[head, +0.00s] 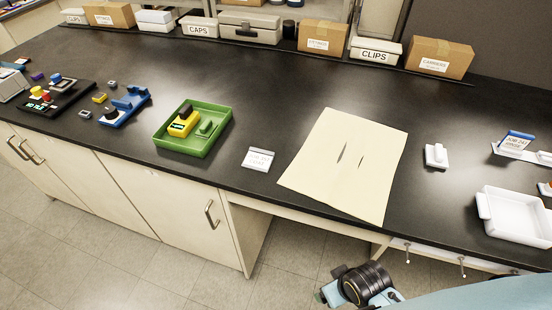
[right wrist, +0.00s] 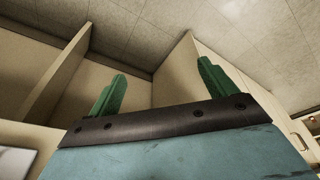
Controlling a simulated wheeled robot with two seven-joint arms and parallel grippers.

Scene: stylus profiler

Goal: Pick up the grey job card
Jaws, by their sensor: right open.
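A small pale grey card (head: 258,159) printed with a job number lies on the black bench (head: 270,80) near its front edge, between the green tray and the cream folder. A second printed card (head: 516,143) stands tilted with a blue strip at its top, on a white base at the right. My right gripper (right wrist: 160,88) is open and empty, with two green fingers apart. In the head view my right wrist (head: 362,284) hangs in front of the bench, below the folder and away from both cards. My left gripper is out of view.
A cream folder (head: 345,165) reaches the bench's front edge. A green tray (head: 193,128) holds a yellow device. A white tray (head: 515,215) and a small white block (head: 436,155) are at right.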

